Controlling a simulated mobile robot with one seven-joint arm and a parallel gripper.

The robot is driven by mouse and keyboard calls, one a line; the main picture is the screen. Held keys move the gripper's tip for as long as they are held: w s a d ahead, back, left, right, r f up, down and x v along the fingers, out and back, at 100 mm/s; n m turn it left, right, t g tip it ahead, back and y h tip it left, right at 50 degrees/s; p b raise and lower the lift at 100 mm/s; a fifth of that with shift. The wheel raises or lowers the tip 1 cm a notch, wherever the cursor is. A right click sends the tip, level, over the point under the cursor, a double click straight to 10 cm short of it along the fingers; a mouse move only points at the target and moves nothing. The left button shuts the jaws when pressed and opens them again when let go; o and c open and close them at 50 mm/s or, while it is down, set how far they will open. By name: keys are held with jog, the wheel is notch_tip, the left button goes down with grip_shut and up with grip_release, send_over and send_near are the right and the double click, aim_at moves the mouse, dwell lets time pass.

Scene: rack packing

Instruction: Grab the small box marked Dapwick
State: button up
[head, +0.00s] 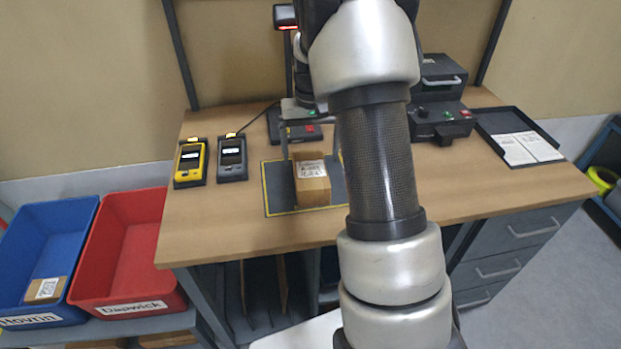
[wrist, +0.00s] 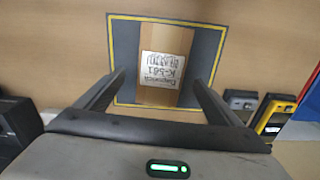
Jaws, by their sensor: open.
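The small brown cardboard box (head: 312,188) lies on a dark mat (head: 280,203) with a yellow border on the bench. Its white label shows upside down in the wrist view (wrist: 185,38) and seems to read Dapwick K-561. My gripper (wrist: 157,75) is open and points down, one finger toward each side of the box. In the head view my gripper (head: 312,153) is at the box's far end, partly hidden by my arm. I cannot tell whether the fingers touch the box.
A yellow handheld device (head: 190,163) and a grey one (head: 232,158) stand left on the bench. A black machine (head: 440,122) and a tray with papers (head: 520,138) are right. A red Dapwick bin (head: 122,250) and a blue bin (head: 45,255) stand lower left.

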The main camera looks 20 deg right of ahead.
aim_at(311, 169)
jog(key=f, duration=0.5)
jog(key=shift+s+a+f, duration=0.15)
jog(key=shift+s+f, duration=0.1)
jog(key=shift+f, duration=0.05)
jog(key=c, duration=1.3)
